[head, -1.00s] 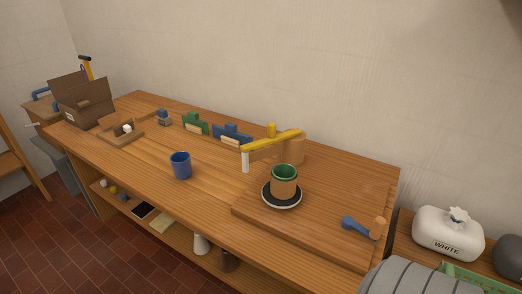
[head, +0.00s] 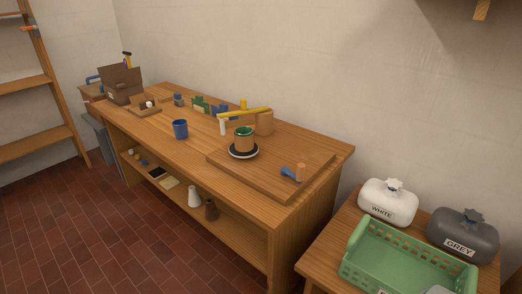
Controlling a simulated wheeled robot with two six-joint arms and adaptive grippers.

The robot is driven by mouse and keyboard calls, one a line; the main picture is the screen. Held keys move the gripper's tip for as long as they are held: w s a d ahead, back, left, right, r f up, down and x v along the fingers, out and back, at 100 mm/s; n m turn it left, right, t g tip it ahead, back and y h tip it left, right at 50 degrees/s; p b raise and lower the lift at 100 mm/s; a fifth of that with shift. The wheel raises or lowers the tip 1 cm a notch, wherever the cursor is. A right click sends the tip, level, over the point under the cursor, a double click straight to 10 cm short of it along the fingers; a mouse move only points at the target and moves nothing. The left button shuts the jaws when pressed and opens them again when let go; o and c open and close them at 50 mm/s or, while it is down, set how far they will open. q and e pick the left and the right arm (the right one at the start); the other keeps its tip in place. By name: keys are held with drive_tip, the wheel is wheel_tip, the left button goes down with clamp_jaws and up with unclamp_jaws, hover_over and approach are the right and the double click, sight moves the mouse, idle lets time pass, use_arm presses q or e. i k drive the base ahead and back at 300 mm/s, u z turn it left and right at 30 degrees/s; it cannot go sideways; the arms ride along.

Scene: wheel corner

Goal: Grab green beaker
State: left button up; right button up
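The green beaker (head: 244,134) stands upright on a dark round wheel disc with a pale rim (head: 243,151), on the raised board at the right part of the long wooden bench. Its rim and inside are green, and a tan band covers its lower wall. A yellow arm (head: 245,113) on a white post passes just behind it. Neither of my grippers shows in the head view, so nothing is seen touching the beaker.
A blue cup (head: 180,129) stands left of the beaker. A blue and tan tool (head: 293,173) lies to its right. A side table at right holds a white jar (head: 388,203), a grey jar (head: 463,236) and a green crate (head: 357,237). The tiled floor in front is clear.

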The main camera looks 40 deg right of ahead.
sight(244, 136)
drive_tip(key=z, duration=1.5)
